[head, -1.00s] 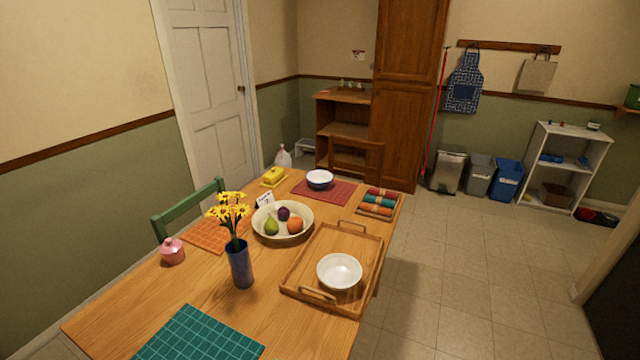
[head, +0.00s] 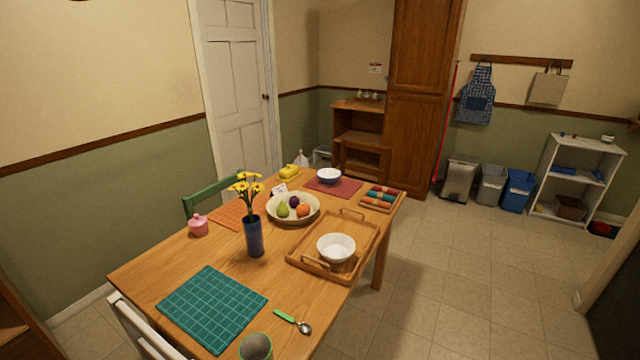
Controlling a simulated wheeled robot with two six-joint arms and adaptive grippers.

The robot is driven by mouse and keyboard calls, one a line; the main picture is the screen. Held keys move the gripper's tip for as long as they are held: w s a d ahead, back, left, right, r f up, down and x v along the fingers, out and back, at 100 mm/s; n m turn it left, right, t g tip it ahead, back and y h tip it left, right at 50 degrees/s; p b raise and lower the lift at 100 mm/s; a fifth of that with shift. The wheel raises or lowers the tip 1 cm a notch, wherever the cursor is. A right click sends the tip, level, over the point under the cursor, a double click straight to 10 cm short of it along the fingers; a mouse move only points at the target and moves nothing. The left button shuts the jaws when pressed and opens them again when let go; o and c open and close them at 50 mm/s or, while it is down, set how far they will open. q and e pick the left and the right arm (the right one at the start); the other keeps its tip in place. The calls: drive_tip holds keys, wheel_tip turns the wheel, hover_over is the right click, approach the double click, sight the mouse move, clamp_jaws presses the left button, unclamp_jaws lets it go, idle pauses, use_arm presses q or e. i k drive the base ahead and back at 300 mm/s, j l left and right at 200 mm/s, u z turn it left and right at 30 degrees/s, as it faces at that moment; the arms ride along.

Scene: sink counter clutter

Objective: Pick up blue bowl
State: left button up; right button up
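A small blue bowl (head: 329,177) with a pale interior sits upright at the far end of the wooden table, on or at the edge of a dark red placemat (head: 335,188). A larger white bowl (head: 336,249) stands in the wooden tray nearer to me. Neither of my grippers shows in the head view, so their state cannot be seen.
The wooden table (head: 150,272) carries a fruit bowl (head: 275,213), a blue vase with yellow flowers (head: 254,237), a wooden tray (head: 366,240), rolled cloths (head: 380,198) and a spoon (head: 292,321). Chairs stand at its left and front. Tiled floor (head: 445,270) is free on the right.

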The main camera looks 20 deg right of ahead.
sight(327, 175)
drive_tip(key=l+u, duration=0.1)
drive_tip(key=u, duration=1.25)
drive_tip(key=k+l, duration=0.1)
drive_tip(key=l, duration=1.9)
drive_tip(key=k+l, duration=0.15)
drive_tip(key=l, duration=1.8)
